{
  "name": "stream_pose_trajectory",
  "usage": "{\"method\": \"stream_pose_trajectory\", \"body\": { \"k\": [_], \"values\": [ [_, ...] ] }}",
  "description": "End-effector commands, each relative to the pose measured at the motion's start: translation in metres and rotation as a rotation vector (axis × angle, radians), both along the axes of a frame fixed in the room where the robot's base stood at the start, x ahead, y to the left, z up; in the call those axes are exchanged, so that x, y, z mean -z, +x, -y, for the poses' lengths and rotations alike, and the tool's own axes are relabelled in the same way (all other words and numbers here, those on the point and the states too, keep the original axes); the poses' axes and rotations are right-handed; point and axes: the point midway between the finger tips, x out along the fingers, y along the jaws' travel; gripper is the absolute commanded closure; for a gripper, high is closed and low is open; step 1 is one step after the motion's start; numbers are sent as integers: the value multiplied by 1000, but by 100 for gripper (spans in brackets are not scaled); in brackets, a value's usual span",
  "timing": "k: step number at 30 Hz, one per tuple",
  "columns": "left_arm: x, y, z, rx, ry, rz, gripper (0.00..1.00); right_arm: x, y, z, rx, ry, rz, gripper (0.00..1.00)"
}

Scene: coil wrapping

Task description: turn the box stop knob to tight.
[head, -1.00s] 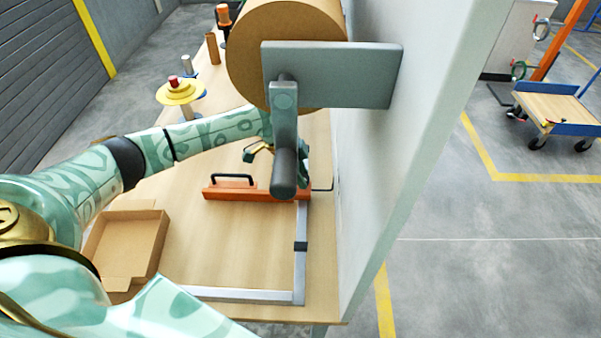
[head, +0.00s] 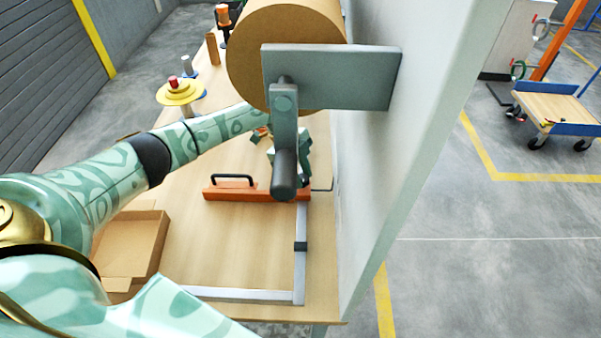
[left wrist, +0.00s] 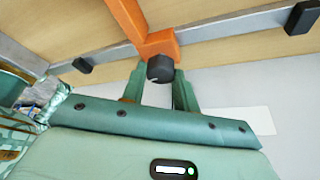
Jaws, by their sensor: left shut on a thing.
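The box stop is an orange bar (head: 228,193) with a black handle, lying across the table up to a metal rail (head: 300,260). In the left wrist view its orange end block (left wrist: 158,43) sits at the rail and carries a black round knob (left wrist: 160,69) with a pale mark. My left gripper (left wrist: 158,80) has a finger on each side of this knob and is shut on it. In the head view the left gripper (head: 292,150) is partly hidden behind the grey crank handle, which also hides the knob. My right gripper is not in view.
A grey crank arm with a handle (head: 284,172) and a grey plate (head: 345,75) hang close above the left gripper, before a large brown roll (head: 280,30). A pale panel (head: 390,170) stands at right. An open cardboard box (head: 130,245) lies at left.

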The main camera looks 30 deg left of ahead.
Motion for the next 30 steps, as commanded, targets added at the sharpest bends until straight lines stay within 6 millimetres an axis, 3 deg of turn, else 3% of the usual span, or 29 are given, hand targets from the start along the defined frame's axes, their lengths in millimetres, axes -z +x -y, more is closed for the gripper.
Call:
{"method": "stream_pose_trajectory", "body": {
  "k": [11, 25, 26, 27, 28, 30],
  "values": [
    [-1, 2, 0, 142, 0, 3, 93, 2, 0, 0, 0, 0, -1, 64],
    [-1, 2, 0, 157, 1, 2, 93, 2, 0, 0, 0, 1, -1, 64],
    [-1, 2, 0, 157, 1, 2, 68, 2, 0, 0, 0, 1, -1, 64],
    [-1, 2, 0, 157, 1, 2, 56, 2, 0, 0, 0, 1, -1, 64],
    [-1, 2, 0, 157, 1, 2, 48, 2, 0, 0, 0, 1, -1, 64],
    [-1, 2, 0, 157, 1, 2, 48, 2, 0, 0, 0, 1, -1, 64]
  ]
}}
